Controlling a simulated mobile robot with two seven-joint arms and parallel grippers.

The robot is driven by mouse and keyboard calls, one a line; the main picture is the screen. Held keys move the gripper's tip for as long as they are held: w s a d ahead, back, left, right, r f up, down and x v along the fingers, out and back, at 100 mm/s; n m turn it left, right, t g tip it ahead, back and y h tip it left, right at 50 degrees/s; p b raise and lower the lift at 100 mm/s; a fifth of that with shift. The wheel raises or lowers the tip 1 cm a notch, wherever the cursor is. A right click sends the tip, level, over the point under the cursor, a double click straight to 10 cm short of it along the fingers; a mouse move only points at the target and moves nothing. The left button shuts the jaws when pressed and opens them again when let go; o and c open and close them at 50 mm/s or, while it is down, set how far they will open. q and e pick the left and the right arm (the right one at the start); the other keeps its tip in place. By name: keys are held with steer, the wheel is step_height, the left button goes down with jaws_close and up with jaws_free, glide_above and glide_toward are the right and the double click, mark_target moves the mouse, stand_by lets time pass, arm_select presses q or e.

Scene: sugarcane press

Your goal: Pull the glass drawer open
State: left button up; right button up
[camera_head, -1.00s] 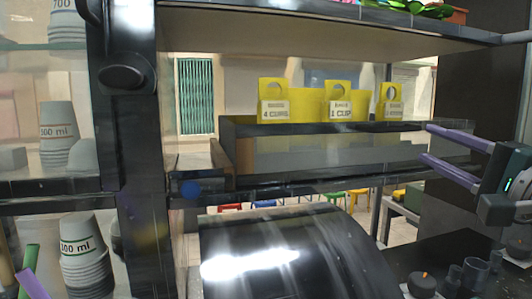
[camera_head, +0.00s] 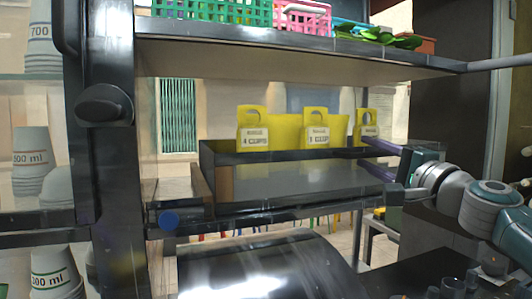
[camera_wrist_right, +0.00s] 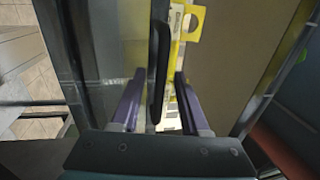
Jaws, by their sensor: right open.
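The glass drawer (camera_head: 290,180) has a dark frame and a clear front pane. It sits under the upper shelf, with yellow hole-topped tags (camera_head: 318,128) reading cups standing in it. My right gripper (camera_head: 360,152) is at the drawer's right part, its purple fingers pointing left. In the right wrist view its open fingers (camera_wrist_right: 158,80) lie on either side of a dark upright bar (camera_wrist_right: 158,50), apparently the drawer's front rim or handle. I cannot tell whether they touch it. Yellow tags also show beyond the fingers (camera_wrist_right: 178,30). My left gripper is not in view.
A dark post (camera_head: 108,180) with a black knob stands left of the drawer. Stacked paper cups (camera_head: 32,155) fill shelves at far left. The upper shelf (camera_head: 290,50) holds coloured baskets. A shiny dark curved cover (camera_head: 260,270) lies below the drawer.

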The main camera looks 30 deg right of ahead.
steer(key=shift+c, duration=0.4)
jaws_close()
stand_by(0.9)
